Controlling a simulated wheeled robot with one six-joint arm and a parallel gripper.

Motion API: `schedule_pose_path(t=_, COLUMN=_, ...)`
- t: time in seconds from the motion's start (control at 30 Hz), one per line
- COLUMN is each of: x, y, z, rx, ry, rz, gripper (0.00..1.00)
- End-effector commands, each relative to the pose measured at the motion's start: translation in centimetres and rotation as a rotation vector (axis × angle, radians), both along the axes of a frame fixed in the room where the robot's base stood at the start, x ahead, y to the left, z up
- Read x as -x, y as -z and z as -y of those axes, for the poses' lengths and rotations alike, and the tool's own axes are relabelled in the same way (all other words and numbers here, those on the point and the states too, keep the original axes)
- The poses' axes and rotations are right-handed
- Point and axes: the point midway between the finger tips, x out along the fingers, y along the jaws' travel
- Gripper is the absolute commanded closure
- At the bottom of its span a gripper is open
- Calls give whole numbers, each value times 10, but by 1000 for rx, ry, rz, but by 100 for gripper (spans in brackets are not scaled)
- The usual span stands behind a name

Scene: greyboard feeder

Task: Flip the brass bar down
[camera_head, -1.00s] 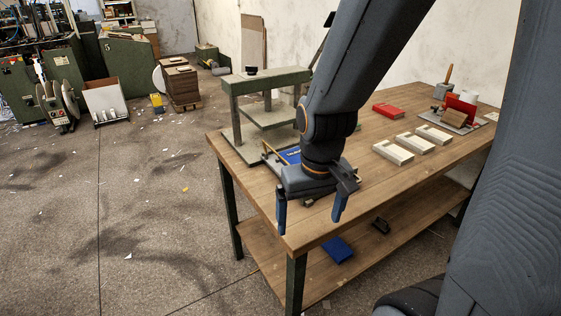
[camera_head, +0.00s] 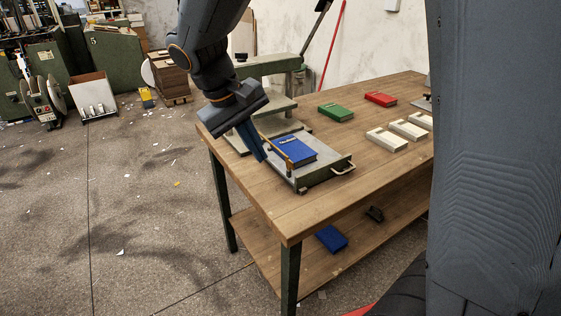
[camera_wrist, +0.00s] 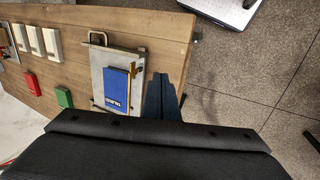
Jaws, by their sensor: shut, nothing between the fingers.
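The brass bar (camera_head: 277,153) runs along the left edge of a metal tray (camera_head: 312,176) on the table, beside a blue book (camera_head: 295,151) lying in the tray. In the wrist view the brass bar (camera_wrist: 134,80) is a thin strip along the right side of the blue book (camera_wrist: 116,89). My gripper (camera_head: 262,157) is shut and empty, fingers pointing down just left of the bar. In the wrist view its fingertips (camera_wrist: 165,78) are to the right of the bar and tray. I cannot tell if they touch the bar.
A green press frame (camera_head: 268,66) stands behind the tray. A green book (camera_head: 336,112), a red book (camera_head: 380,99) and pale blocks (camera_head: 387,140) lie on the table to the right. The wooden table (camera_head: 270,205) is bare at the front. The tray has a handle (camera_head: 343,170).

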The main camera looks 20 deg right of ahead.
Motion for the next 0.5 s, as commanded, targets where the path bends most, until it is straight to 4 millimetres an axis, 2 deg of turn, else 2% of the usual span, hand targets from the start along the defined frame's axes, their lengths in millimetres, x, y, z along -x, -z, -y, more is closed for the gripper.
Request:
schedule_pose_path(t=0.1, x=-12, y=-12, z=-10, rx=48, ry=-13, rz=20, gripper=100)
schedule_pose_path(t=0.2, x=-15, y=-17, z=-12, rx=66, ry=-13, rz=28, gripper=100)
schedule_pose_path(t=0.5, x=-16, y=-17, z=-12, rx=67, ry=-12, rz=29, gripper=100)
